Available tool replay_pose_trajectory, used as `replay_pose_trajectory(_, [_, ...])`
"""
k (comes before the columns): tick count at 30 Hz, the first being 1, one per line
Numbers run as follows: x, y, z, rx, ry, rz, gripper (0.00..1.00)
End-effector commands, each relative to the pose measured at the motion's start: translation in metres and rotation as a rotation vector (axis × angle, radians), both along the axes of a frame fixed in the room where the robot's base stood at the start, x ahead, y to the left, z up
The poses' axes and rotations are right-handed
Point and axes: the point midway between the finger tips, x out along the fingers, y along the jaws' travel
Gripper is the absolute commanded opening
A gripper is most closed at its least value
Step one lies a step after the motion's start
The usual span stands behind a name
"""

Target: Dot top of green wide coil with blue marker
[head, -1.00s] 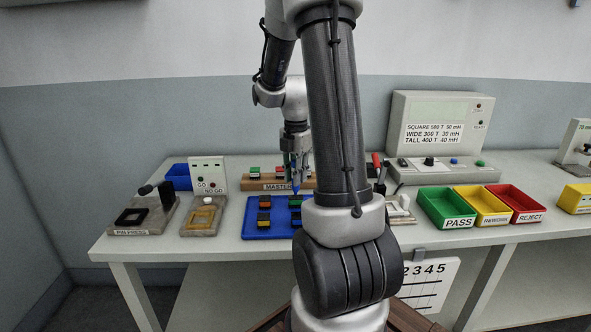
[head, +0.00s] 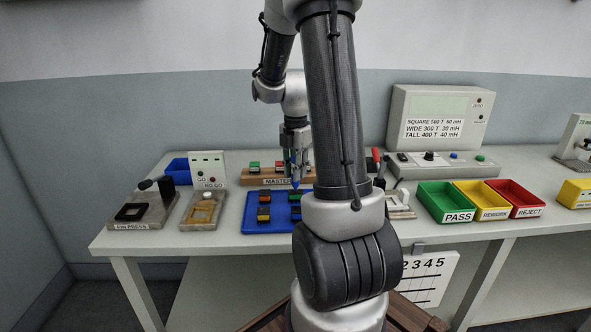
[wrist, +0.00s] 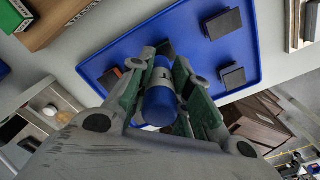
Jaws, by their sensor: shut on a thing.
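My gripper (head: 295,158) is shut on a blue marker (head: 295,184), which points down above the blue tray (head: 251,225). In the wrist view the marker (wrist: 160,100) sits between the fingers, blue end toward the camera, with a pale band on its barrel. Several small dark coils stand on the tray (wrist: 196,48); one coil (head: 264,212) is at the left of the tray. My arm hides the right part of the tray. The marker's tip is hidden in the wrist view.
A wooden MASTER block (head: 262,182) with coils stands just behind the tray. The pin press (head: 145,212) and the GO/NO GO gauge (head: 207,172) are at left. The PASS bin (head: 447,202), REWORK bin (head: 487,200) and REJECT bin (head: 520,199) stand at right.

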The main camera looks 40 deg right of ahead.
Motion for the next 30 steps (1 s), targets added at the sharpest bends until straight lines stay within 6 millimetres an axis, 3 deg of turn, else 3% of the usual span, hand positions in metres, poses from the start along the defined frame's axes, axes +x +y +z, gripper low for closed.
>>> replay_pose_trajectory(30, [-0.0001, 0.0000, -0.0073, 0.000, 0.000, 0.000, 0.04])
